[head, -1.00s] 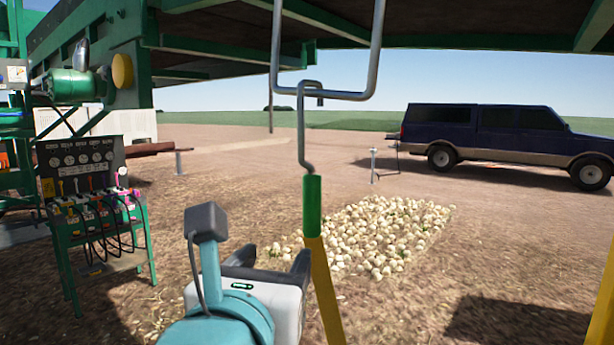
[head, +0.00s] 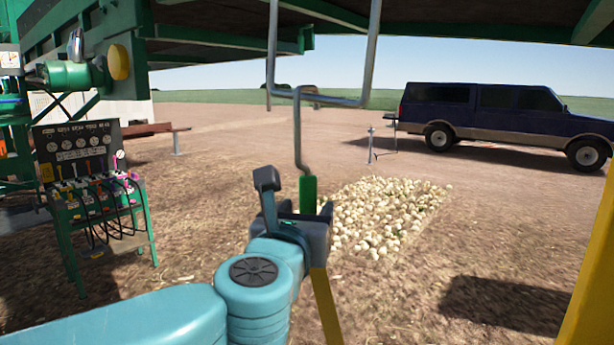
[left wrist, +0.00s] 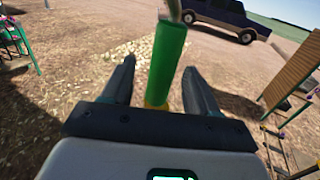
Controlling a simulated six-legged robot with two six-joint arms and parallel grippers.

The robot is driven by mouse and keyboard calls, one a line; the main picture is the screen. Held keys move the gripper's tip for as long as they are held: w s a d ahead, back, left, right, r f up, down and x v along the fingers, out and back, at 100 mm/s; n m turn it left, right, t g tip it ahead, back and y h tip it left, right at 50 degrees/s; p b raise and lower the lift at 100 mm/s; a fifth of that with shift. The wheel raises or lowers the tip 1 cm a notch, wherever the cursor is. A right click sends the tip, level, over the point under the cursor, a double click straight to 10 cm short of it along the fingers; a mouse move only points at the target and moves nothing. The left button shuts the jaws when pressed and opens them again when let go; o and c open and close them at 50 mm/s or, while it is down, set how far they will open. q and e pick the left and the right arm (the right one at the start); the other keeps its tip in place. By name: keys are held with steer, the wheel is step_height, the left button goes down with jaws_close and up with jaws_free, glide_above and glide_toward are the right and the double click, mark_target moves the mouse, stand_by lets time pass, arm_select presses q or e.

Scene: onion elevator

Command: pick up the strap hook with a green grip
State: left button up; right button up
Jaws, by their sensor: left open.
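The strap hook is a bent grey metal rod (head: 298,135) hanging from a U-shaped metal bar (head: 340,102). Its green grip (head: 308,190) is at the lower end. A yellow strip (head: 326,310) shows below it. My left gripper (head: 304,212) is at the green grip and hides its lower part in the head view. In the left wrist view, the green grip (left wrist: 167,65) stands slightly tilted between the two spread fingers of my left gripper (left wrist: 160,82), with a visible gap at each side. My right gripper is not in view.
A green stand with gauges and levers (head: 88,190) is at the left. A pile of onions (head: 385,215) lies on the ground behind the hook. A dark blue pickup (head: 500,115) is farther back. A yellow post (head: 590,285) rises at the right edge. Green framework hangs overhead.

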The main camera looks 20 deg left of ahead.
arm_select(q)
steer(key=w, duration=0.3)
steer(key=shift+w+a+r+p, duration=0.1)
steer(key=shift+w+p, duration=0.2)
steer(key=shift+p, duration=0.1)
steer(key=shift+s+r, duration=0.1)
steer(key=shift+s, duration=0.15)
steer(key=c, duration=0.7)
jaws_close()
steer(key=shift+w, duration=0.15)
